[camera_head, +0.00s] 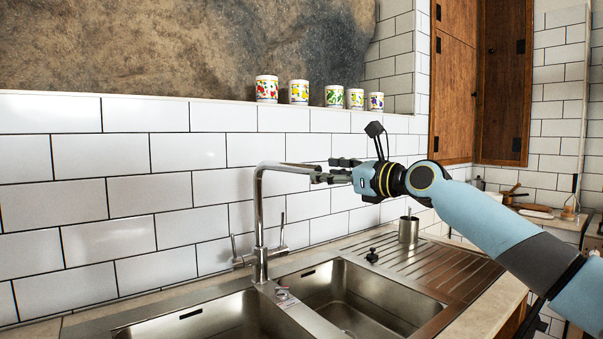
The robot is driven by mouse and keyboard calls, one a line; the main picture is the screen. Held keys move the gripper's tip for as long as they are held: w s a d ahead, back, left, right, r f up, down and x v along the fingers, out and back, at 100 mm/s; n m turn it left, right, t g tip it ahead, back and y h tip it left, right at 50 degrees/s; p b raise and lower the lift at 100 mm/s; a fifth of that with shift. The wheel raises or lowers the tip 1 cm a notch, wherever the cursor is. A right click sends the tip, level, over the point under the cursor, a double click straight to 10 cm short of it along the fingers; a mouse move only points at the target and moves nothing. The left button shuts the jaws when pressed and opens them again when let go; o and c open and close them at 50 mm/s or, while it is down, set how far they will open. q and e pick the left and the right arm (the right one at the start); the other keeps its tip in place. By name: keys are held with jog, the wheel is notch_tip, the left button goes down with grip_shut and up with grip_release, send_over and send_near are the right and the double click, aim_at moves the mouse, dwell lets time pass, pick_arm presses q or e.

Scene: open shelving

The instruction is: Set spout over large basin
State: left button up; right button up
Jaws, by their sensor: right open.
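The tap's chrome spout (287,166) rises from a base between two steel basins and bends to the right in the picture. My right gripper (326,171) is at the spout's free end, with its fingers open there. I cannot tell whether they touch it. The left basin (215,322) is cut off by the bottom edge, and the right basin (372,292) shows more fully. The left one looks the larger. The spout points towards the right basin's side. My left gripper is not in view.
Two tap levers (283,230) flank the tap base. A dark stopper (372,256) and a steel cup (408,228) stand by the ribbed drainboard (430,262). Several painted mugs (299,92) line the ledge above. The white tiled wall (180,150) is close behind the tap.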

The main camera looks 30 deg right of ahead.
aim_at(301, 170)
jog(key=x, duration=0.8)
jog(key=shift+w+a+b, duration=0.2)
jog(key=shift+w+b, duration=0.1)
jog(key=shift+b, duration=0.1)
jog(key=shift+c, duration=0.3)
grip_shut()
